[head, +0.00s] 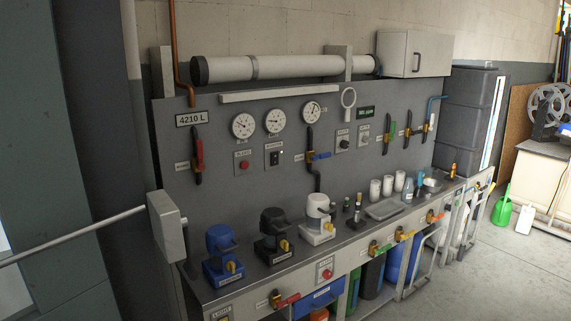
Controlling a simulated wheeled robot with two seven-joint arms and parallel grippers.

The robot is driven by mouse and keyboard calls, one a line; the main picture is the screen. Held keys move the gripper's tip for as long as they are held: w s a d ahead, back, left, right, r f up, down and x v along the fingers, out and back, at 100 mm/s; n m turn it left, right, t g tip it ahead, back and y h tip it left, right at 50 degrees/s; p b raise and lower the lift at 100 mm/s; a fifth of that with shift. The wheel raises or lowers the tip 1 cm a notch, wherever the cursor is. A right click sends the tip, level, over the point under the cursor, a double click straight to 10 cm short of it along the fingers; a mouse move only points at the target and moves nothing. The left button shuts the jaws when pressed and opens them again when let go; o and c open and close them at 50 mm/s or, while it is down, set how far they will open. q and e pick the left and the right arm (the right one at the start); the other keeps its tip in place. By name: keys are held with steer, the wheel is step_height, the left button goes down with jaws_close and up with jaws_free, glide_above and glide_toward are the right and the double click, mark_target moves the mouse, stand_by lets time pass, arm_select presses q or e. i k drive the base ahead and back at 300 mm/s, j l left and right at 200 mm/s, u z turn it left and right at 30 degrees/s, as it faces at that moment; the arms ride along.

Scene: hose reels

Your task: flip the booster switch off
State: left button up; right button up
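Two more plates with dark knobs (342,143) are further right, below a ring. Neither of my grippers is in view.
The bench holds blue (223,252), black (274,236) and white (318,219) pump-like units, white cups (387,185) and a tray (384,209). Grey floor (480,270) is clear at lower right.

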mark_target(275, 156)
steer(key=i+l+u, duration=0.2)
steer(key=i+l, duration=0.2)
steer(key=i+l+u, duration=0.1)
steer(key=i+l, duration=0.4)
steer(key=i, duration=0.2)
steer(key=i+l, duration=0.6)
steer(key=i, duration=0.15)
steer(key=i+j, duration=0.2)
steer(key=i, duration=0.15)
steer(key=i+j+u, duration=0.15)
steer(key=i, duration=0.25)
steer(key=j, duration=0.1)
